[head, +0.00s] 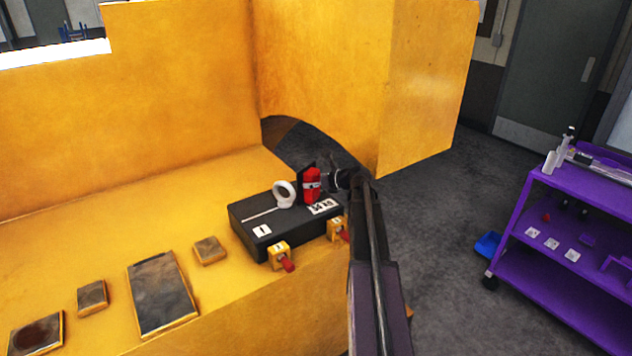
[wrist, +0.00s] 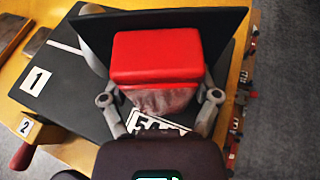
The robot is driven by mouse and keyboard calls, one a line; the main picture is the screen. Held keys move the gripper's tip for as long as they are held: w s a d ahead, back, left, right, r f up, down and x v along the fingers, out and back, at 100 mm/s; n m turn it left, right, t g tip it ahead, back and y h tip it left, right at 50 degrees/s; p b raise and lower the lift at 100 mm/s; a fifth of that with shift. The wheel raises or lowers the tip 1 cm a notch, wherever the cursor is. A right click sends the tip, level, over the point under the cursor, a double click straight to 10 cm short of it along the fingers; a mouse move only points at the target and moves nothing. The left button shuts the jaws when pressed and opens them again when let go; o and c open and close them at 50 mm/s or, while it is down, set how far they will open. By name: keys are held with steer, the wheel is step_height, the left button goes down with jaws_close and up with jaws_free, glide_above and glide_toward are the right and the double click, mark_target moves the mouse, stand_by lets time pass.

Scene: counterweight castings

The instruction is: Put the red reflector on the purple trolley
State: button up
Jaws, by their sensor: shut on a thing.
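The red reflector (head: 312,187) is a small red block with a dark plate behind it. It stands over the black box on the yellow casting. My gripper (head: 328,182) reaches it from the right. In the wrist view the red reflector (wrist: 158,57) sits between the two fingers of my gripper (wrist: 158,85), which are shut on it. I cannot tell whether its underside touches the box. The purple trolley (head: 522,208) stands on the floor at the far right, well apart from my gripper.
The black box (head: 262,228) bears a white ring-shaped piece (head: 284,193) and number labels. Two yellow blocks with red knobs (head: 279,256) are on its front. A tall yellow wall (head: 330,60) rises behind. The trolley's top holds bottles (head: 552,160); grey floor (head: 430,225) lies between.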

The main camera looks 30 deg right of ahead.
steer(key=shift+f, duration=0.2)
steer(key=o, duration=1.1)
steer(key=shift+r, duration=0.1)
steer(key=shift+r, duration=0.15)
steer(key=shift+s+r, duration=0.1)
steer(key=shift+s, duration=0.05)
steer(key=p+v, duration=0.4)
steer(key=v, duration=0.7)
steer(key=shift+s+r+p, duration=0.2)
steer(key=shift+s+p, duration=0.05)
steer(key=shift+p, duration=0.15)
steer(key=shift+d, duration=0.15)
